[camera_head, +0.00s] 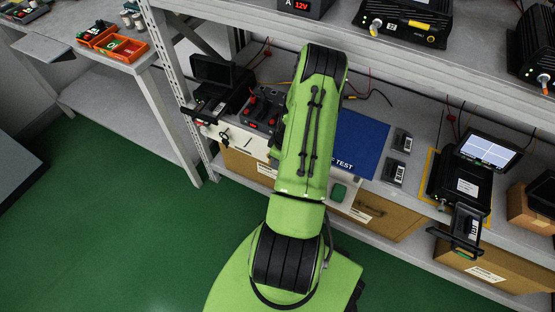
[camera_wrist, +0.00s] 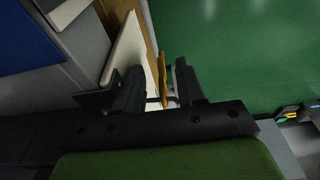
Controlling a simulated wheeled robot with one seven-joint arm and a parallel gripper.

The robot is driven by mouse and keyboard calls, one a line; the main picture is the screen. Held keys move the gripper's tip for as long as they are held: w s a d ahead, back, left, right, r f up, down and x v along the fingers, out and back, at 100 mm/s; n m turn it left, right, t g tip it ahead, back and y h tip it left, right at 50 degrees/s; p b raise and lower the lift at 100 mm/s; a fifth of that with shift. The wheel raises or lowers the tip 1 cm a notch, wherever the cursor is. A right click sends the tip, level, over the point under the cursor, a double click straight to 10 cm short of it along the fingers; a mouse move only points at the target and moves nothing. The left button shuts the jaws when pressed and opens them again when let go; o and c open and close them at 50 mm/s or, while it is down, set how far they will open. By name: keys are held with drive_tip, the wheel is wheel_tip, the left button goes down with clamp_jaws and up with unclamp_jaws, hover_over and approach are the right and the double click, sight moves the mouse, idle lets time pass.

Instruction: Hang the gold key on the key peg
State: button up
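My gripper (camera_wrist: 158,88) shows in the wrist view, with its two dark fingers apart at the front edge of the shelf. A thin gold-tan piece (camera_wrist: 162,76), which looks like the gold key seen nearly edge-on, stands between the fingers, closer to the right one. A gap shows on its left; contact with the right finger is unclear. A pale panel (camera_wrist: 127,48) lies just left of it. In the head view my green arm hides the gripper and the key. I cannot make out the key peg for sure in either view.
A blue test mat (camera_head: 360,143) lies on the shelf beside my arm. Black devices (camera_head: 222,88) stand left, and a device with a screen (camera_head: 488,152) stands right. Cardboard boxes (camera_head: 385,222) sit below. Green floor (camera_head: 130,235) is free at left.

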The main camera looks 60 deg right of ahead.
wheel_tip(320, 180, up, 14)
drive_tip(key=s+p, duration=0.2)
drive_tip(key=p, duration=0.1)
drive_tip(key=shift+s+p, duration=0.3)
drive_tip(key=shift+p, duration=0.05)
drive_tip(key=shift+f, duration=0.1)
drive_tip(key=w+a+r+h+p, duration=0.15)
drive_tip(key=w+a+r, duration=0.25)
drive_tip(key=a+r, duration=0.7)
drive_tip(key=w+a+r+p, duration=0.35)
drive_tip(key=a+r, duration=0.25)
drive_tip(key=r, duration=0.8)
drive_tip(key=s+a+r+t+p, duration=0.1)
drive_tip(key=s+a+r, duration=0.4)
drive_tip(key=a+r, duration=0.1)
drive_tip(key=s+a+r+m+t+y+p, duration=0.1)
drive_tip(key=s+a+r+t+p, duration=0.1)
drive_tip(key=s+a+r, duration=0.4)
drive_tip(key=a, duration=0.3)
drive_tip(key=shift+a, duration=0.2)
